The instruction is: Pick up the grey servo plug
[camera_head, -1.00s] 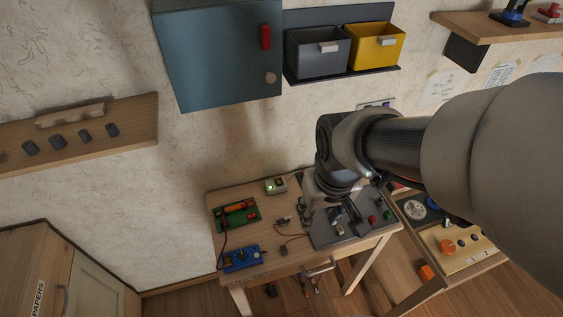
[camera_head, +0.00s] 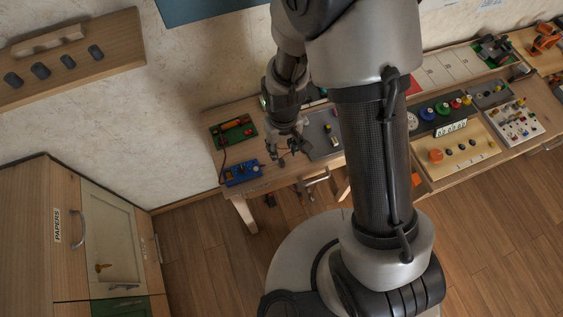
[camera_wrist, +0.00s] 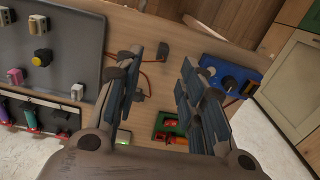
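My gripper (camera_wrist: 160,62) is open and empty, its two fingers wide apart and pointing at the wooden table. In the head view my gripper (camera_head: 284,148) is low over the table, beside the blue box. Which one is the servo plug is not clear. In the head view the gripper mostly hides this spot.
A blue box with knobs (camera_wrist: 229,75) lies right of the fingers, and a green board (camera_wrist: 172,126) shows between them. A grey panel with buttons and switches (camera_wrist: 72,62) fills the left. In the head view, a cabinet (camera_head: 112,230) stands at left.

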